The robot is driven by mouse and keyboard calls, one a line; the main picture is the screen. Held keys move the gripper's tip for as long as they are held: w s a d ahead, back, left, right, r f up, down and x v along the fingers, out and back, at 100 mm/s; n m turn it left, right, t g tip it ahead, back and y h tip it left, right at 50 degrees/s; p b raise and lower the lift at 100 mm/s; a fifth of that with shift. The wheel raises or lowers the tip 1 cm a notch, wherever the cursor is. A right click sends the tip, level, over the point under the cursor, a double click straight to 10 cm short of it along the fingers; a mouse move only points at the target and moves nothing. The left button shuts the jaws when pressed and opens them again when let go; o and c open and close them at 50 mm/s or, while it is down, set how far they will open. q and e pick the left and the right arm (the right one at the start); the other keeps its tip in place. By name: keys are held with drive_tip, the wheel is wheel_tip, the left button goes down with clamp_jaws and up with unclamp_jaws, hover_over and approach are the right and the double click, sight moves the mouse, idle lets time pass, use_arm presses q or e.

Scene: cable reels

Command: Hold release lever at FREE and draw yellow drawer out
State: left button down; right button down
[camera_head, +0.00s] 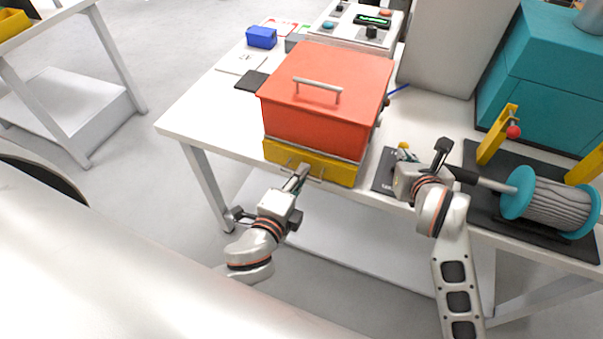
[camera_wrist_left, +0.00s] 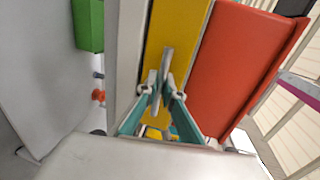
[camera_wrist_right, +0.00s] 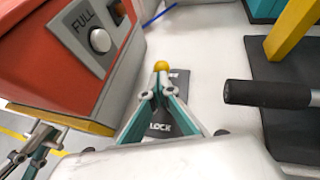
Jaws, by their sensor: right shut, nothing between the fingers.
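The yellow drawer (camera_head: 310,163) sits under the red box (camera_head: 325,100) and looks closed or nearly so. My left gripper (camera_head: 297,178) is at its front; in the left wrist view the fingers (camera_wrist_left: 161,88) are closed around the grey bar handle (camera_wrist_left: 167,62) on the yellow drawer front (camera_wrist_left: 178,30). The release lever shows as a yellow knob (camera_wrist_right: 162,66) over a dark plate (camera_wrist_right: 178,82) marked LOCK at its near end. My right gripper (camera_wrist_right: 157,92) is shut and empty, its fingertips close to the knob; contact is unclear. The lever's shaft is hidden, and its FREE mark is not readable.
The white table (camera_head: 225,112) carries the box. A teal cable reel (camera_head: 548,203) on a dark mat (camera_head: 480,205) stands right of my right gripper, with a black-ended rod (camera_wrist_right: 268,93) nearby. A control panel (camera_head: 345,38) stands behind. Floor before the drawer is open.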

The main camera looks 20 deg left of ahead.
use_arm(q)
drive_tip(key=s, duration=0.5)
drive_tip(key=c, duration=2.5)
unclamp_jaws()
drive_tip(key=s, duration=0.4)
drive_tip(key=s+r, duration=0.1)
drive_tip(key=s, duration=0.3)
drive_tip(key=s+r, duration=0.1)
drive_tip(key=s, duration=0.2)
drive_tip(key=shift+s+r, duration=0.15)
drive_tip(key=shift+s, duration=0.25)
use_arm(e)
drive_tip(key=shift+s, duration=0.1)
